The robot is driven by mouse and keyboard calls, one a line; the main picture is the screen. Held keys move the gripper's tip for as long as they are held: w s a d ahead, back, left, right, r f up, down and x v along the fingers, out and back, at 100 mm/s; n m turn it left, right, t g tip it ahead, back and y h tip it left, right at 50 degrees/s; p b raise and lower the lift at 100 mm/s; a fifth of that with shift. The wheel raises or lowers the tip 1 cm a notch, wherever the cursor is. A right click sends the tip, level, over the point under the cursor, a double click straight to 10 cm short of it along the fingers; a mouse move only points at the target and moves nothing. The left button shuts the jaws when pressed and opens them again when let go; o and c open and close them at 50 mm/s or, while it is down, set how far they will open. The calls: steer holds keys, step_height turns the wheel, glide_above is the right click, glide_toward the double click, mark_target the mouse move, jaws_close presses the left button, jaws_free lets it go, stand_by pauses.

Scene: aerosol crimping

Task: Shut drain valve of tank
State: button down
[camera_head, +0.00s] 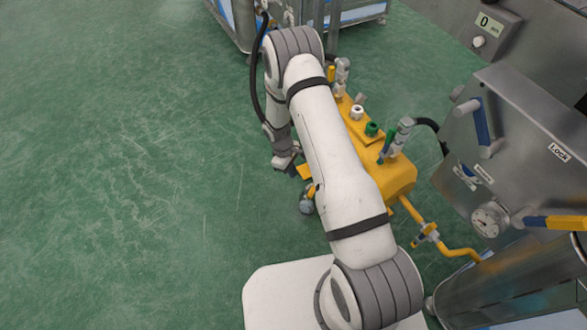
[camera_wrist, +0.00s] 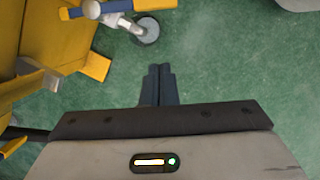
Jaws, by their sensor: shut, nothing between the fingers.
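The yellow tank (camera_head: 398,178) stands on the green floor right of my arm, which hides part of it. In the wrist view its yellow side (camera_wrist: 55,38) fills the upper left. A bar-shaped handle with blue parts (camera_wrist: 72,13) and a metal hub lies across the top edge there; it looks like the drain valve, but its open or shut position is unclear. My gripper (camera_wrist: 160,68) is shut and empty, below and right of the handle, apart from it. In the head view my gripper (camera_head: 291,169) is low, left of the tank.
A grey round foot or wheel (camera_wrist: 147,30) is close above the fingertips in the wrist view. A yellow bracket (camera_wrist: 96,66) juts out left of the fingers. A grey machine with a gauge (camera_head: 490,219) stands at right. The green floor (camera_head: 130,180) at left is clear.

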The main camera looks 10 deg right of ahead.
steer(key=s+d+f+b, duration=0.2)
steer(key=s+d+f, duration=0.1)
steer(key=d+f, duration=0.1)
steer(key=shift+s+f+b, duration=0.2)
steer(key=shift+f+b, duration=0.1)
steer(key=shift+f, duration=0.4)
steer(key=shift+d, duration=0.15)
